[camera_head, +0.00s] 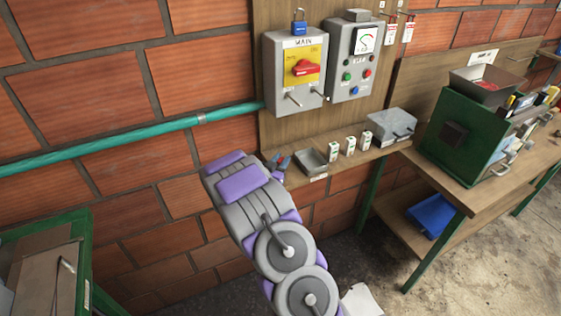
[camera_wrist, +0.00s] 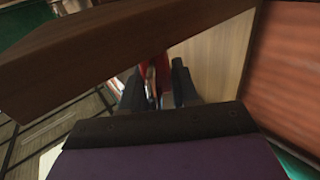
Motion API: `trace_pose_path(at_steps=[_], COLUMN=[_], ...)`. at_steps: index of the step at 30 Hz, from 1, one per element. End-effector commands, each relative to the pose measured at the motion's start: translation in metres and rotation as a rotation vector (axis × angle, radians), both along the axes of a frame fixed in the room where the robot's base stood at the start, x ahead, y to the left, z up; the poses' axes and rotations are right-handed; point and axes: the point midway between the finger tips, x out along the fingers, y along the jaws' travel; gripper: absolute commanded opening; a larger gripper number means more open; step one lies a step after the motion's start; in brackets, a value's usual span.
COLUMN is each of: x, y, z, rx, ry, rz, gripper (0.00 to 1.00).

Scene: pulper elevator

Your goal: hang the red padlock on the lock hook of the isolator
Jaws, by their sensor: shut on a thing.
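The isolator (camera_head: 296,68) is a grey box on the wooden wall board, labelled MAIN, with a red handle (camera_head: 306,68) on a yellow plate. Metal hooks or pegs (camera_head: 293,97) stick out of its lower front; which is the lock hook I cannot tell. My gripper (camera_head: 279,163) is below the isolator, at the left end of the wall shelf. In the wrist view my gripper (camera_wrist: 157,88) is shut on a red thing with a metallic part, apparently the red padlock (camera_wrist: 154,68).
The wall shelf (camera_head: 345,160) carries a metal tray (camera_head: 312,163), small white boxes and a grey case (camera_head: 392,127). A teal pipe (camera_head: 130,140) runs left. A brown board (camera_wrist: 110,45) is close in the wrist view.

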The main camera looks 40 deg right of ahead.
Motion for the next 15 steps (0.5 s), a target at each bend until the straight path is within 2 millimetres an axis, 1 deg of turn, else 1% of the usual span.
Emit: trace_pose_path(at_steps=[3,4,12,15], x=[0.0001,0.0001,0.0002,0.0002], y=[0.0003,0.0002,0.0001,0.0001], z=[-0.0037,-0.004,-0.0032,-0.0032], rx=[0.0,0.0,0.0,0.0], ry=[0.001,0.001,0.0,0.001], rz=[0.0,0.0,0.0,0.0], gripper=[0.0,0.3,0.55,0.55])
